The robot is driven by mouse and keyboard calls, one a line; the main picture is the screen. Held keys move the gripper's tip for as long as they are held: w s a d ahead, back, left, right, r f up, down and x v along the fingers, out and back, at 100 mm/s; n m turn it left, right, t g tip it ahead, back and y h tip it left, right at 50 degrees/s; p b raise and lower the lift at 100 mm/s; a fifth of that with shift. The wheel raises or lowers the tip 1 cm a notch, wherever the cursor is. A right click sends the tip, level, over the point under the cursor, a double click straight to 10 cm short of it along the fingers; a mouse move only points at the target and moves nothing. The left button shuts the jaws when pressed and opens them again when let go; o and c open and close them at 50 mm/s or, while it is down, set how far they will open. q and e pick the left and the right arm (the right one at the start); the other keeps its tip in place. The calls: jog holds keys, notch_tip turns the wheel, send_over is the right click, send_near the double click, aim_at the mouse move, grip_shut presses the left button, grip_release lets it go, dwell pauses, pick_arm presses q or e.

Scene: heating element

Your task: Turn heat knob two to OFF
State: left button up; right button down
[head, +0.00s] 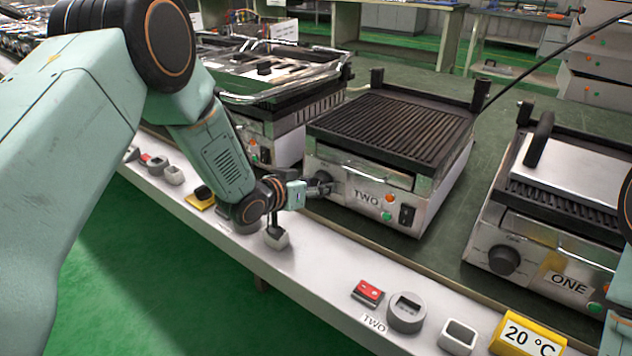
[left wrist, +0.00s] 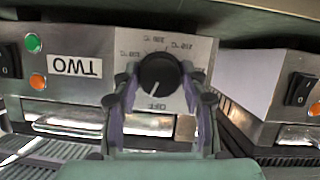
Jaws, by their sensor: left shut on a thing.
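Heat knob two is a dark round knob (left wrist: 158,75) on the front of the grill labelled TWO (head: 385,165). In the left wrist view, which is upside down, its pale pointer line faces the OFF mark (left wrist: 157,105), slightly off centre. My left gripper (left wrist: 158,82) has a finger on each side of the knob and is shut on it. In the head view, the left gripper (head: 316,187) reaches the grill's front panel and mostly hides the knob. My right gripper is out of view.
Grill ONE (head: 560,200) stands to the right, with its own black knob (head: 504,261). Another grill (head: 270,95) is on the left.

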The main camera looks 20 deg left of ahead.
pick_arm(q)
jog(key=shift+n+h+p, duration=0.4)
jog(key=shift+n+p, duration=0.3)
jog(key=shift+p, duration=0.15)
jog(key=shift+a+n+g+h+p, duration=0.1)
jog(key=shift+n+g+h+p, duration=0.2)
jog(key=shift+n+h+p, duration=0.4)
jog(key=o, duration=1.2)
jog(key=shift+c, duration=0.2)
jog(key=v, duration=1.2)
